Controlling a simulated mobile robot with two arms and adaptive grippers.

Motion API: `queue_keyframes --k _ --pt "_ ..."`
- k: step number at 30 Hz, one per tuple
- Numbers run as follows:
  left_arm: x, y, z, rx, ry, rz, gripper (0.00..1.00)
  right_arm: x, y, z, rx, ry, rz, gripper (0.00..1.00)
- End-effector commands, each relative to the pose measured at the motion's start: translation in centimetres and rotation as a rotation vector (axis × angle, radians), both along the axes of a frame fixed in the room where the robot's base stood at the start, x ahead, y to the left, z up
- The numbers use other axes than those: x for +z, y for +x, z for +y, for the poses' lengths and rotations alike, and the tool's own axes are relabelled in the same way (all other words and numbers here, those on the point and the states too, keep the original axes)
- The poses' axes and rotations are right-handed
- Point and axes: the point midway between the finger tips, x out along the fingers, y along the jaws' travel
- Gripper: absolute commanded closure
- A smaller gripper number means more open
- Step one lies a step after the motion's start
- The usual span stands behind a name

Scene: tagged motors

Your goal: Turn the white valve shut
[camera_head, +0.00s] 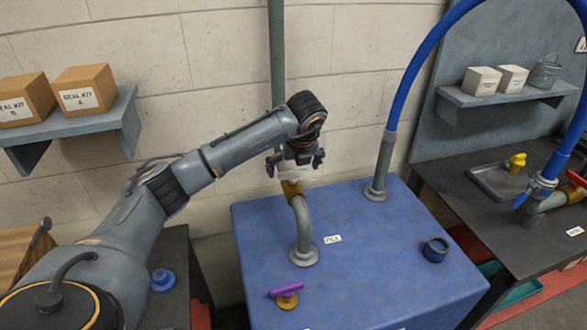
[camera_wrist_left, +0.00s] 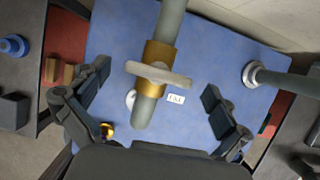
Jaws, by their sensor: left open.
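The white valve handle (camera_wrist_left: 158,75) is a pale flat bar across a brass valve body (camera_wrist_left: 158,54) on a grey-green pipe. In the head view, the brass body (camera_head: 292,188) sits at the top of the bent pipe that rises from the blue bench. My left gripper (camera_head: 295,164) is open above and around the handle. In the left wrist view, the fingers of the left gripper (camera_wrist_left: 157,80) stand apart on either side of the handle, with a gap on both sides. The handle lies crosswise to the pipe there. My right gripper is not in view.
A purple-handled brass valve (camera_head: 287,291) stands on the blue bench (camera_head: 370,270) near its front left. A flanged pipe (camera_head: 380,170) with a blue hose rises behind. The bench's middle is mostly clear.

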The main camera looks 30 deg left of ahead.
Motion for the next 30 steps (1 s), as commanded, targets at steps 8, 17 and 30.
queue_keyframes --k 8,17,30 --pt "3.2 -0.7 -0.9 -0.002 0.001 -0.005 0.00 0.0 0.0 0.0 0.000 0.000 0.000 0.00" --pt "9.1 -2.3 -2.8 -0.001 0.002 -0.004 0.00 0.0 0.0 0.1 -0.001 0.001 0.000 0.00" --pt "11.1 -2.9 -3.5 0.001 0.000 0.000 0.00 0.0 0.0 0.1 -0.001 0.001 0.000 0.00"
